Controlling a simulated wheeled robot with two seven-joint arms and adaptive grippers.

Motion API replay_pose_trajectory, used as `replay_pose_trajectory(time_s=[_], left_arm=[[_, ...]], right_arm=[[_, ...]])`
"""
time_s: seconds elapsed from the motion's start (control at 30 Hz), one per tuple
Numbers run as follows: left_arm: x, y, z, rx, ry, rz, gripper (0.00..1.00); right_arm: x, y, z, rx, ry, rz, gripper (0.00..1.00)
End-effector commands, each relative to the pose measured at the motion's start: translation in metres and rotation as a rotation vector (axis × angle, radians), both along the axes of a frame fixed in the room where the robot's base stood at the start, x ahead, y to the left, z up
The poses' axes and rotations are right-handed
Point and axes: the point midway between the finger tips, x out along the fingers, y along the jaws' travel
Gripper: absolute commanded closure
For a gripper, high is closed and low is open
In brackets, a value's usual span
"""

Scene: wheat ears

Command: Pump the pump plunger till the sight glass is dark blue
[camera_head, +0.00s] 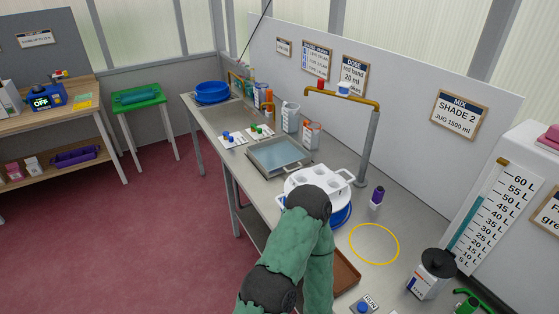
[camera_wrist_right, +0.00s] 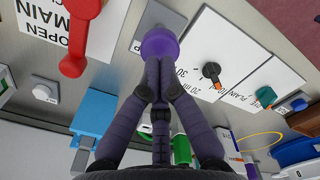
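In the right wrist view a round purple knob (camera_wrist_right: 160,45), which looks like the pump plunger's head, sits on a grey panel beside a white label. My right gripper (camera_wrist_right: 160,78) has its fingers brought together, with the tips right at the knob's lower edge. I cannot tell whether they touch it or how far the plunger is pressed. In the head view a white tank carries a litre scale (camera_head: 492,215) with a narrow teal column along its left side. I cannot tell whether this is the sight glass. No gripper shows in the head view, only my green-sleeved arm.
A red handle (camera_wrist_right: 75,40) stands by the OPEN MAIN label, left of the knob. Black (camera_wrist_right: 211,73) and teal (camera_wrist_right: 265,96) knobs are to the right. In the head view, the bench holds a water tray (camera_head: 278,155), a white holder (camera_head: 318,180) and a yellow ring (camera_head: 374,243).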

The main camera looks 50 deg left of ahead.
Motion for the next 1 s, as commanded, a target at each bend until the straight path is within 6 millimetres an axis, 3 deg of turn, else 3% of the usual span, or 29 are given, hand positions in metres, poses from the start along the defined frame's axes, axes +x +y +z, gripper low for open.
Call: replay_pose_trajectory(time_s=[1.0], left_arm=[[0.000, 0.000, -0.026, 0.000, 0.000, 0.000, 0.60]], right_arm=[[0.000, 0.000, -0.032, 0.000, 0.000, 0.000, 1.00]])
